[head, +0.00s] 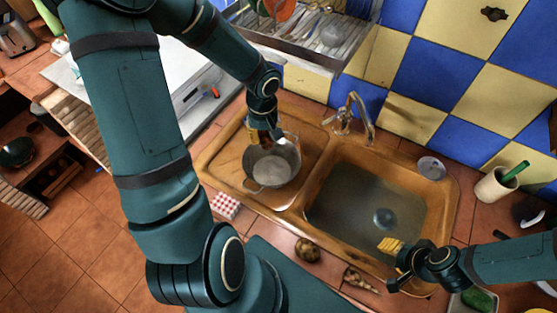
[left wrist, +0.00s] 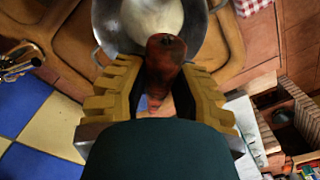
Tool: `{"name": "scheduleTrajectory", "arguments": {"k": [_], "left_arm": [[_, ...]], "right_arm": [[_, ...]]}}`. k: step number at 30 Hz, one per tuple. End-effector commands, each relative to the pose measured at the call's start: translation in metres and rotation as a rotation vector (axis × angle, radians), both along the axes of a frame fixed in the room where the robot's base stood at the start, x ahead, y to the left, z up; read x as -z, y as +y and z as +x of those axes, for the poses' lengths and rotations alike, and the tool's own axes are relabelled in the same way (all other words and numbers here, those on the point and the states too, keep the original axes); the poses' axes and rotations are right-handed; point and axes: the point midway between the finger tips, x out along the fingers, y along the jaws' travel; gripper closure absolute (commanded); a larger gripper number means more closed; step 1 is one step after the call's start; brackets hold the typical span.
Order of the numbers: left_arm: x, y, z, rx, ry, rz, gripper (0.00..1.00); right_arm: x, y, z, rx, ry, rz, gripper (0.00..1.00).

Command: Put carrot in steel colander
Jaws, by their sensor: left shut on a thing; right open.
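The steel colander (head: 285,172), a round grey bowl with two side handles, stands on the left drainboard of the sink. It also shows at the top of the left wrist view (left wrist: 112,40). My left gripper (head: 262,138) is over the colander's back edge, shut on a dark reddish-brown tapered thing, which I take to be the carrot (left wrist: 165,58). In the left wrist view the carrot's blunt end overlaps the colander's opening, and the fingers partly hide its sides. My right gripper (head: 392,265) is open and empty near the sink's front right.
The sink basin (head: 350,212) and tap (head: 360,115) lie right of the colander. A dish rack (head: 300,45) is behind. A checked cloth (head: 225,206), a round brown item (head: 307,250) and a small tapered item (head: 358,280) lie on the front counter. A utensil pot (head: 494,186) stands right.

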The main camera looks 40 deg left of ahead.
Motion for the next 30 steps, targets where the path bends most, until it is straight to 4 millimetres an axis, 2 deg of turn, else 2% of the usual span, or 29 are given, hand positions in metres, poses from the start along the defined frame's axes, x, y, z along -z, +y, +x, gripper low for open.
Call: {"name": "scheduleTrajectory", "arguments": {"k": [7,12,18,26,27,29,30], "left_arm": [[0.029,0.000,-0.001,0.000,0.003,-0.002,1.00],[0.047,0.000,0.000,-0.001,0.001,-0.001,1.00],[0.055,0.000,0.000,-0.001,0.000,-0.001,1.00],[0.055,0.000,0.000,-0.001,-0.001,-0.001,1.00],[0.055,0.000,0.000,-0.001,-0.001,-0.001,0.68],[0.055,0.000,0.000,-0.001,-0.001,-0.001,0.47],[0.055,0.000,0.000,-0.001,-0.001,-0.001,0.44]], "right_arm": [[0.008,0.000,0.000,0.001,0.000,-0.001,0.53],[0.023,0.000,0.000,0.003,0.000,-0.002,0.53],[0.028,0.000,0.000,0.005,-0.001,-0.003,0.53],[0.028,0.000,0.000,0.005,-0.001,-0.003,0.53],[0.028,0.000,0.000,0.005,-0.001,-0.003,0.53],[0.028,0.000,0.000,0.005,-0.001,-0.003,0.53],[0.028,0.000,0.000,0.005,-0.001,-0.003,0.53]]}}
